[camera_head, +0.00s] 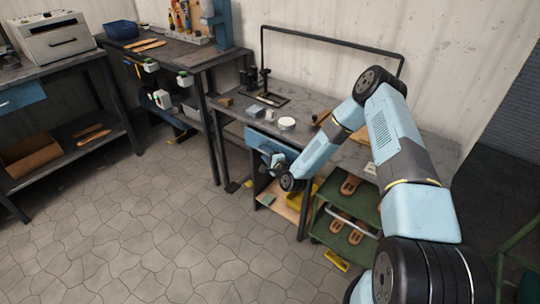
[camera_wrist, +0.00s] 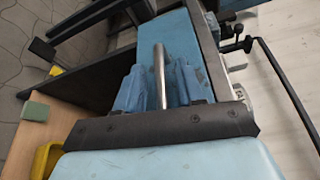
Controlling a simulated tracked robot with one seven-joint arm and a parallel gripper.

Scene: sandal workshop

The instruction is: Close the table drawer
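The table (camera_head: 330,112) with a grey top stands in the middle of the head view. Its blue drawer (camera_head: 262,140) is below the tabletop, at the left; my arm partly covers it. How far the drawer stands out is hard to tell. In the wrist view, the blue drawer front (camera_wrist: 176,32) fills the upper middle, with a metal bar handle (camera_wrist: 160,65) on it. My gripper (camera_wrist: 160,82) has one blue finger on each side of the handle, close against it, and looks shut on it. In the head view, my gripper (camera_head: 272,160) is at the drawer front.
A lower wooden shelf (camera_head: 282,199) is under the drawer, with a small green block (camera_wrist: 35,112) on it. A green rack (camera_head: 338,222) with sandal parts stands right of the shelf. Other workbenches stand at left. The paved floor (camera_head: 150,220) in front is clear.

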